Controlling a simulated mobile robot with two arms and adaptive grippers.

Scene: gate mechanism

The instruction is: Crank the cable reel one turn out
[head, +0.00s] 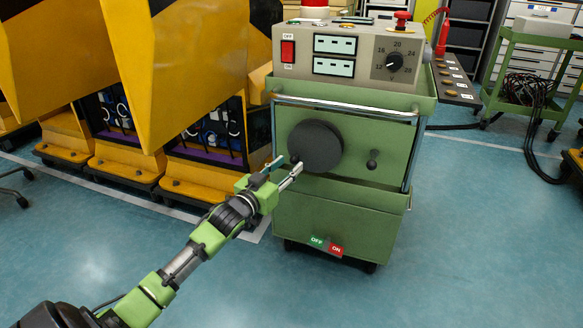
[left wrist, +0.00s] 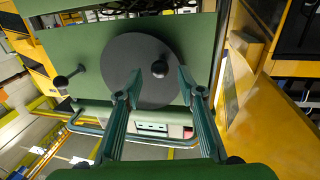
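The cable reel shows as a dark grey disc (head: 316,146) on the front of the green cart, and it fills the middle of the left wrist view (left wrist: 136,68). A round black knob (left wrist: 160,69) sits off-centre on the disc; I take it as the crank handle. My left gripper (head: 286,168) is at the disc's lower left edge in the head view. In the left wrist view its two fingers (left wrist: 160,92) are spread wide, with the knob between and just beyond the tips. Nothing is held; contact is not visible. My right gripper is not in view.
A second small black knob (head: 373,160) sticks out of the panel right of the disc. A metal rail (head: 345,106) runs above the disc. A control box (head: 350,60) tops the cart. Yellow machine panels (head: 180,60) stand close on the left. The floor in front is clear.

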